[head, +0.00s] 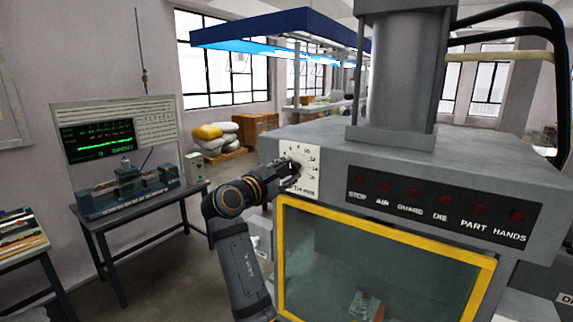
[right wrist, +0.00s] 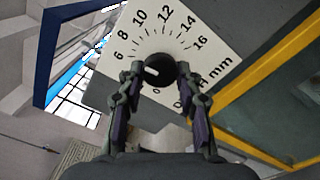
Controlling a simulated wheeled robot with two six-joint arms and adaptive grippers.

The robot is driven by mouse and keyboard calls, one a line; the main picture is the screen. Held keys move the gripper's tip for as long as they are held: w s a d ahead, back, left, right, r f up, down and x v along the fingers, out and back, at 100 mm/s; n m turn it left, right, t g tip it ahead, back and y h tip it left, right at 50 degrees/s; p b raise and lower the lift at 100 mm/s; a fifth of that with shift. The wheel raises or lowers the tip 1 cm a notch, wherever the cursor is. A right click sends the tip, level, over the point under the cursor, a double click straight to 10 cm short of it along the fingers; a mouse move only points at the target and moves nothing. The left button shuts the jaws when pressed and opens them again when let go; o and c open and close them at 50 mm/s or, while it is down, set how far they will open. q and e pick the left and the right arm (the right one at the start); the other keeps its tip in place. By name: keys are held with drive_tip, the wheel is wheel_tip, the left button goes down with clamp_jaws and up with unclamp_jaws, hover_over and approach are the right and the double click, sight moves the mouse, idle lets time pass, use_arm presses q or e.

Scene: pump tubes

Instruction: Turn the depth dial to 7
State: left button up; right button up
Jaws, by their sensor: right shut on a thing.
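The depth dial is a round black knob (right wrist: 160,66) with a short white mark, set on a white scale plate (head: 312,184) on the grey press. In the right wrist view, the plate (right wrist: 222,50) shows numbers from 6 to 16 around the knob and "mm" lettering. The white mark points left, on the side of the 6; its exact reading cannot be told. My right gripper (head: 290,172) is at the dial, and in the right wrist view its two fingers (right wrist: 157,76) are shut on the knob's sides. The fingers hide the lower scale. My left gripper is not in view.
A yellow-framed guard window (head: 385,233) lies below the dial. A bench (head: 135,207) with a device and a display (head: 98,141) stands at left. Floor between bench and press is open.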

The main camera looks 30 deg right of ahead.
drive_tip(key=shift+r+n+p, duration=0.25)
drive_tip(key=shift+n+p, duration=0.05)
drive_tip(key=shift+n, duration=0.2)
idle(0.3)
drive_tip(key=o, duration=0.9)
drive_tip(key=shift+d, duration=0.1)
drive_tip(key=shift+c, duration=0.2)
drive_tip(key=shift+o, duration=1.4)
drive_tip(key=shift+d+f, duration=0.15)
drive_tip(key=shift+f, duration=0.05)
drive_tip(key=shift+r, duration=0.1)
wheel_tip(320, 180, up, 10)
